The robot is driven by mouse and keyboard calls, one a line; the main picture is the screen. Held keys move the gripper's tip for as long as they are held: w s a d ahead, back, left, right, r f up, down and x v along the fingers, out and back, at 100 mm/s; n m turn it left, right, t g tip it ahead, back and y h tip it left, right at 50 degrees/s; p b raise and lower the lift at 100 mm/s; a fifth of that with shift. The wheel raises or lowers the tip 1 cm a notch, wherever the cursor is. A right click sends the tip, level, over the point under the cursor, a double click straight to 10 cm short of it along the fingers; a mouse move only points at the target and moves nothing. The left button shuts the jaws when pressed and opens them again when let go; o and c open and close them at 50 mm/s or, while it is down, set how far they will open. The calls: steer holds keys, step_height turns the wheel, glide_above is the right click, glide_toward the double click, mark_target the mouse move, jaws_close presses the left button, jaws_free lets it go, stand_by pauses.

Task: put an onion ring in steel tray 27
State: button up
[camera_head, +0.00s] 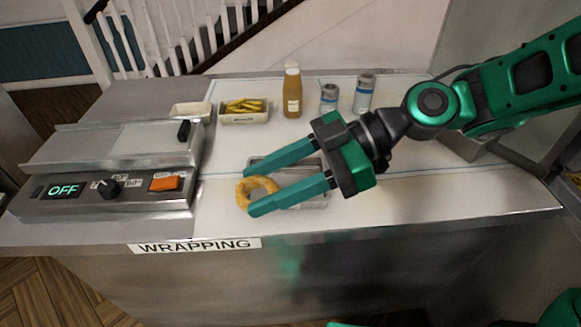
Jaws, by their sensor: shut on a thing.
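The onion ring (243,193) is a golden-brown ring. My green gripper (250,192) is shut on it, with one finger on its far side and the other on its near side. A steel tray (319,203) lies on the white counter under and behind the fingers. Much of the tray is hidden by my gripper, and no number can be read on it. The ring is at the tray's left side in the picture; I cannot tell how high it is above the counter or whether it overlaps the tray.
A wrapping machine (100,205) with an OFF display stands at the left. Behind the tray are a container of fries (245,108), an orange-brown bottle (292,92) and two grey cans (329,98). The counter (440,190) is clear at the right. Its front edge bears a WRAPPING label (195,246).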

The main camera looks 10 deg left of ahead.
steer(key=shift+w+d, duration=0.1)
steer(key=shift+w, duration=0.3)
glide_above(276, 176)
steer(key=s, duration=0.3)
steer(key=f, duration=0.7)
steer(key=shift+w+d, duration=0.1)
steer(key=shift+d, duration=0.1)
steer(key=shift+f, duration=1.95)
steer(key=o, duration=0.5)
steer(key=shift+d, duration=0.1)
steer(key=v, duration=1.2)
steer(key=shift+w, duration=0.15)
